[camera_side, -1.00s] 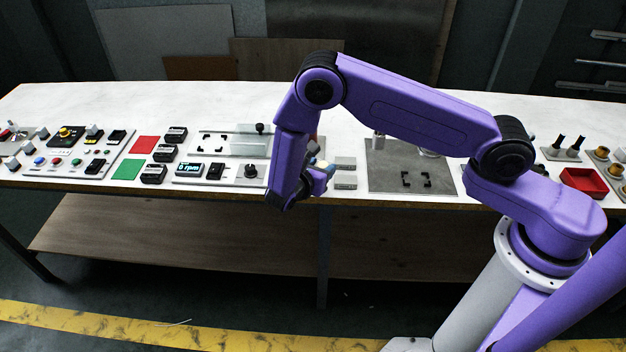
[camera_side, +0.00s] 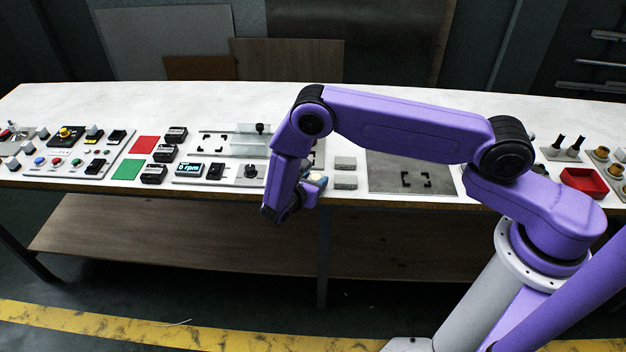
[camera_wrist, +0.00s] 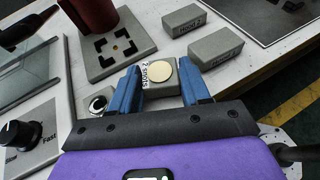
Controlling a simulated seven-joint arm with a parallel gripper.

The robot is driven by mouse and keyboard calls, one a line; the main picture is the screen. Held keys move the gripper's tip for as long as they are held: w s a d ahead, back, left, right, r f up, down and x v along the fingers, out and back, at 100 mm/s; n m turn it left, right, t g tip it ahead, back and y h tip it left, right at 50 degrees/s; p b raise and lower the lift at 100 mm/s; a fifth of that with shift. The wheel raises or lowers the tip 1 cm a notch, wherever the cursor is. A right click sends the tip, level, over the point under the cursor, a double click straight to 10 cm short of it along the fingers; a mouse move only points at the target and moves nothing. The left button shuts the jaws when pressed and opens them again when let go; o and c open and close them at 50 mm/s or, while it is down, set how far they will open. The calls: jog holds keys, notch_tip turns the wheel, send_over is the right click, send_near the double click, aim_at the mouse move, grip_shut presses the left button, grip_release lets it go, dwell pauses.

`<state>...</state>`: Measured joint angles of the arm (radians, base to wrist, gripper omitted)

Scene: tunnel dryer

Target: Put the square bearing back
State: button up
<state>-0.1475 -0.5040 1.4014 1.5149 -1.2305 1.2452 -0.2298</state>
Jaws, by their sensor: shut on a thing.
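My gripper (camera_wrist: 160,70), with two blue fingers, is shut on a square grey block (camera_wrist: 152,92) with a cream disc on top and lettering that I cannot read surely. In the side view, my gripper (camera_side: 313,188) is at the front edge of the bench, and a cream bit of the block (camera_side: 318,180) shows there. I cannot tell whether the block touches the bench. Beyond the fingers in the wrist view is a grey plate (camera_wrist: 137,48) with black corner marks and a central spot.
A red-brown cylinder (camera_wrist: 95,14) stands at the plate's far side. Two grey labelled blocks (camera_wrist: 216,47) lie to the right. A knob panel (camera_wrist: 32,150) and a small silver-rimmed round part (camera_wrist: 97,104) are at left. A dark grey mat (camera_side: 440,174) with corner marks looks clear in front.

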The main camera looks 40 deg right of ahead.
jog(key=shift+f, duration=0.1)
jog(key=o, duration=1.1)
jog(key=shift+c, duration=0.2)
